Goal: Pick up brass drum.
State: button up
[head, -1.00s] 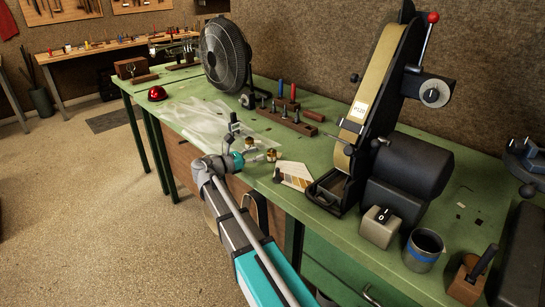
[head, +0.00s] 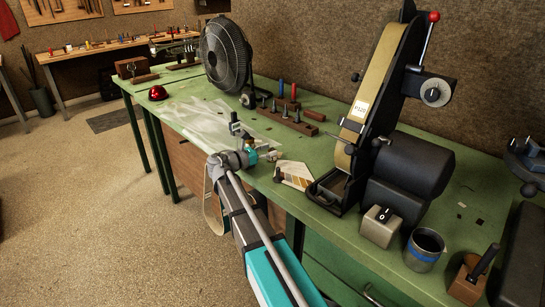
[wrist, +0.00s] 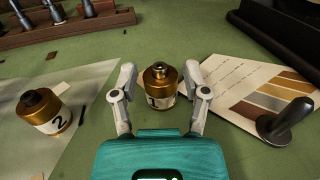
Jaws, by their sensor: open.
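A brass drum marked 1 (wrist: 160,85) stands upright on the green bench top in the wrist view, with a dark rounded top. My gripper (wrist: 160,70) is open, with one finger on each side of this drum and small gaps to it. A second brass drum, marked 2 (wrist: 45,111), stands to the left on a clear sheet, outside the fingers. In the head view my gripper (head: 274,156) is low over the bench near its front edge and largely hides the drums there.
A card with brown colour swatches (wrist: 265,93) lies close to the right finger, with a dark-handled tool (wrist: 285,122) on it. A wooden rack (wrist: 70,25) stands behind. The belt sander (head: 357,110) rises to the right, and a fan (head: 226,53) stands at the back left.

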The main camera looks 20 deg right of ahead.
jog(key=shift+w+d, duration=0.15)
jog(key=shift+d, duration=0.7)
grip_shut()
